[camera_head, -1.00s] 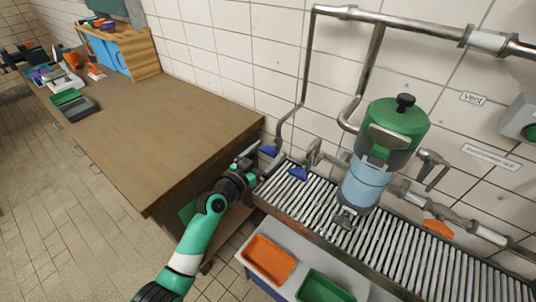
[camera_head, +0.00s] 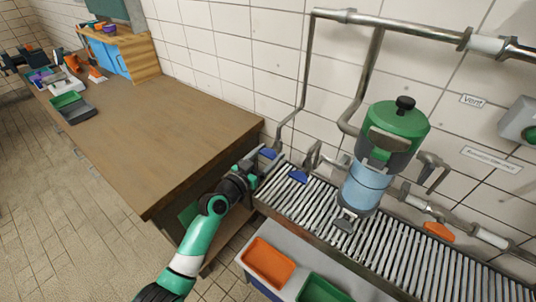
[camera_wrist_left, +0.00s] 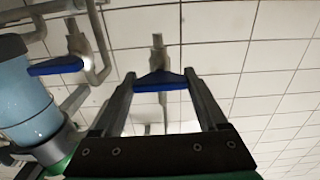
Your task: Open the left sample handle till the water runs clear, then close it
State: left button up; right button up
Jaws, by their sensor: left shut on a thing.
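The left sample handle (camera_head: 268,153) is a blue lever at the left end of the metal grate, below a thin pipe. My left gripper (camera_head: 263,166) is at it. In the left wrist view the blue lever (camera_wrist_left: 160,81) lies crosswise between the fingertips of my left gripper (camera_wrist_left: 159,88), which is shut on it. A second blue handle (camera_head: 298,175) sits to the right on its own tap; it also shows at the left of the left wrist view (camera_wrist_left: 55,66). I make out no water stream at either tap. My right gripper is not in view.
A green-capped vessel with a pale blue cylinder (camera_head: 365,188) stands over the slatted grate (camera_head: 400,252). An orange tray (camera_head: 270,263) and a green tray (camera_head: 322,289) lie in front. A wooden bench (camera_head: 165,125) is close on the left.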

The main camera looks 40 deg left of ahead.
pick_arm(q)
jog(key=shift+n, duration=0.3)
jog(key=n, duration=0.3)
jog(key=shift+n+p, duration=0.3)
jog(key=shift+n, duration=0.1)
jog(key=n+p, duration=0.1)
jog(key=n, duration=0.3)
jog(key=shift+n, duration=0.3)
jog(key=n+p, duration=0.1)
jog(key=n, duration=0.4)
jog(key=shift+n+p, duration=0.5)
jog(key=shift+n, duration=1.5)
jog(key=o, duration=1.3)
jog(key=shift+s, duration=0.1)
